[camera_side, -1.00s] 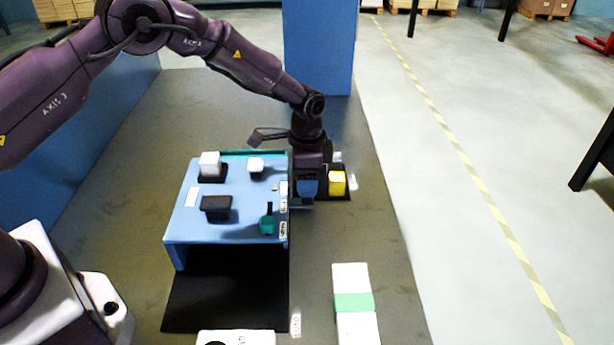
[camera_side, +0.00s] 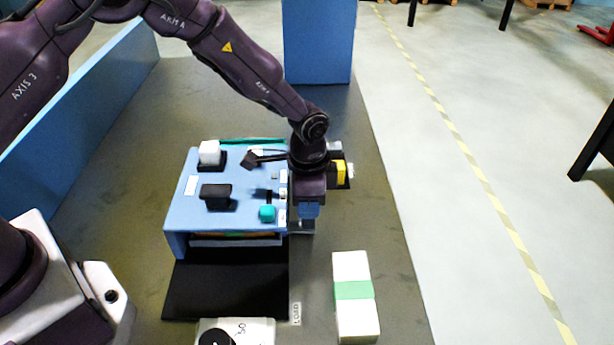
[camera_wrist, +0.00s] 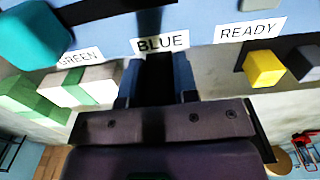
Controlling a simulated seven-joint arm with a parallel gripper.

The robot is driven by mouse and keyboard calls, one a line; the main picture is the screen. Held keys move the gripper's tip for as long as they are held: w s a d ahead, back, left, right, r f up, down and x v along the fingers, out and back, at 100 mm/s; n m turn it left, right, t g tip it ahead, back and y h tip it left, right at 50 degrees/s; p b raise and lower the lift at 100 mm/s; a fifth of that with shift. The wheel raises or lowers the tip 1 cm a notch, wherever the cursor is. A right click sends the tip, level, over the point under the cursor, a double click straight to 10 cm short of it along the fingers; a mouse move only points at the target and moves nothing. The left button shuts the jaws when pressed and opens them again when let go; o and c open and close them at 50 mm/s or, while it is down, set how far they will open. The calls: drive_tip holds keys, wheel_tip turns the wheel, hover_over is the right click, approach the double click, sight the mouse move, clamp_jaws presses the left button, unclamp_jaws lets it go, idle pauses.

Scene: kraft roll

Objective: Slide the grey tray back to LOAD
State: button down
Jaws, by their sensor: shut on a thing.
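The front edge of the grey tray (camera_side: 238,241) shows low under the front of the blue platform (camera_side: 183,222), with some orange and green on it. The rest of it is hidden beneath the platform. My gripper (camera_side: 305,227) is low beside the platform's right side, shut on what looks like the tray's side grip, which is mostly hidden. In the wrist view my fingers (camera_wrist: 155,95) point in beside the BLUE label (camera_wrist: 160,43). The LOAD label (camera_side: 296,313) lies at the front, beside the bare black mat (camera_side: 225,292).
A teal knob (camera_side: 267,213), a black block (camera_side: 216,196) and a white cube (camera_side: 209,152) are on the platform. A yellow cube (camera_side: 341,172) is behind my wrist, near the READY label (camera_wrist: 249,29). A white block with a green band (camera_side: 353,291) stands front right.

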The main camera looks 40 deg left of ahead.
drive_tip(key=s+d, duration=0.9)
drive_tip(key=shift+s+d, duration=0.35)
drive_tip(key=shift+d, duration=0.05)
drive_tip(key=shift+s+d, duration=0.1)
drive_tip(key=shift+d, duration=0.05)
drive_tip(key=c, duration=1.1)
unclamp_jaws()
drive_tip(key=shift+o, duration=1.1)
wheel_tip(320, 180, up, 13)
